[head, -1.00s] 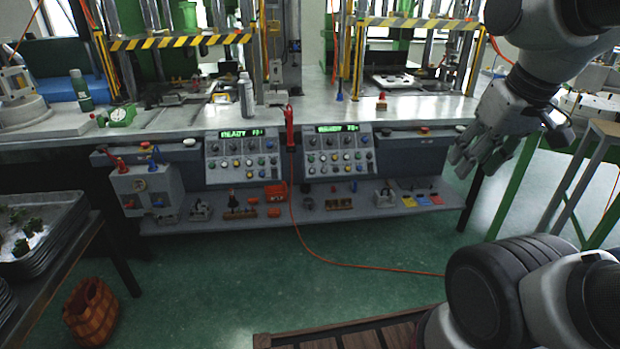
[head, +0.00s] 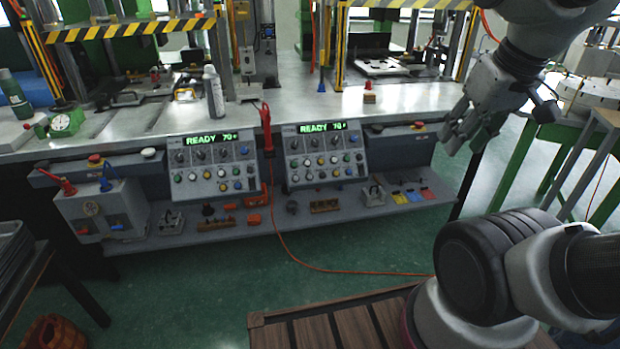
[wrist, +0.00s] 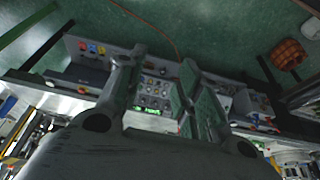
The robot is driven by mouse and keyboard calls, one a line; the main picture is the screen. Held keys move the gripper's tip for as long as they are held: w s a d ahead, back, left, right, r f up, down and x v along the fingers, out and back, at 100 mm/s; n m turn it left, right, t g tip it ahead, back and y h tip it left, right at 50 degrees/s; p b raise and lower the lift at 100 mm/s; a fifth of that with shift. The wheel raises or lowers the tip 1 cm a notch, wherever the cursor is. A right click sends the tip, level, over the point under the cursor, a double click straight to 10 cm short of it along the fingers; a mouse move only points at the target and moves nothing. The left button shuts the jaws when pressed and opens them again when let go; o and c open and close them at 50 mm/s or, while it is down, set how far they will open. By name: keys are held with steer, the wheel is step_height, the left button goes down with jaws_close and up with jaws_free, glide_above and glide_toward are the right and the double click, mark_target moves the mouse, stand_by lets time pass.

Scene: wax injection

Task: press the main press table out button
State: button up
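Two grey control panels stand at the front of the press bench, a left panel (head: 213,165) and a right panel (head: 324,155). Both carry knobs, rows of small coloured buttons and a green display with "READY" and a number. The button labels are too small to read, so I cannot tell which is the table out button. My gripper (head: 463,138) hangs to the right of the right panel, apart from it and touching nothing. In the wrist view my gripper (wrist: 160,62) has its fingers spread and empty, with a panel seen farther off between them.
A red handheld tool (head: 266,128) with an orange cable hangs between the panels. A grey box (head: 103,210) with red and blue levers is at left. The lower shelf (head: 270,222) holds small parts. Green-framed stands (head: 560,160) are at right. Open floor (head: 330,250) lies before the bench.

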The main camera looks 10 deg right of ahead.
jaws_close()
stand_by(1.1)
